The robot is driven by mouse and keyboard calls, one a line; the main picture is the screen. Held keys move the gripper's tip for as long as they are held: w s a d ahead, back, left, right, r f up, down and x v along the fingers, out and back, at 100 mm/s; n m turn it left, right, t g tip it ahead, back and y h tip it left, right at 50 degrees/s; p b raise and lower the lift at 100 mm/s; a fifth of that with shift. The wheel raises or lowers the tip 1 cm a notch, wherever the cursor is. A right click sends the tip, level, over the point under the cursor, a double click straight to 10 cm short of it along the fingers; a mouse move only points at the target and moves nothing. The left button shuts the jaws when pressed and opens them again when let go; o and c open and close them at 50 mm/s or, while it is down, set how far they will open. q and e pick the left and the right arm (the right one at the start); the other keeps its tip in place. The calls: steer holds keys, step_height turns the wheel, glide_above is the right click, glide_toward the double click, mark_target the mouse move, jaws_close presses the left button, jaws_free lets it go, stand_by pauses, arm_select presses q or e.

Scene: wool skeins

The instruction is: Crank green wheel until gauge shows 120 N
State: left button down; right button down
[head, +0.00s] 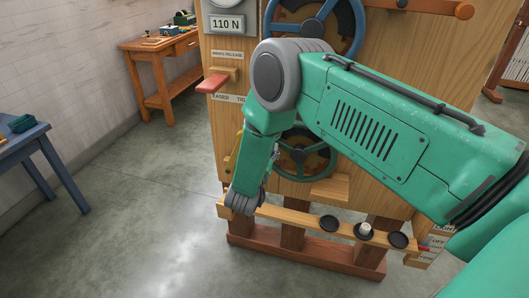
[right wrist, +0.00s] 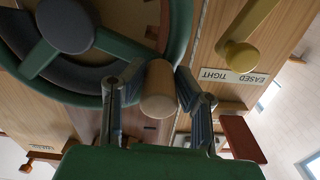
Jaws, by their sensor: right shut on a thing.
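The gauge (head: 226,23) at the top of the wooden frame reads 110 N. The green wheel (head: 322,160) is low on the frame's front, partly hidden behind my right arm in the head view. My right gripper (right wrist: 158,80) is shut on that handle, one finger on each side. In the head view my right arm mostly hides the gripper. My left gripper is in neither view.
A blue wheel (head: 353,22) is above the green one. A red lever (head: 212,82) sticks out at left; a yellow lever (right wrist: 240,52) is beside the EASED/TIGHT label (right wrist: 232,77). A rail with black cups (head: 328,223) crosses the front below.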

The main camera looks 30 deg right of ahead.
steer(key=shift+s+d+r+m, duration=0.15)
steer(key=shift+d+r+m, duration=0.1)
steer(key=shift+r+m, duration=0.3)
steer(key=shift+s+d+r+m, duration=0.1)
steer(key=shift+d+r+m, duration=0.15)
steer(key=shift+r+m, duration=0.25)
steer(key=shift+a+r+p, duration=0.1)
steer(key=shift+r+p, duration=0.05)
steer(key=shift+p, duration=0.15)
steer(key=c, duration=1.3)
jaws_free()
steer(key=shift+s+f, duration=0.1)
steer(key=shift+f, duration=0.1)
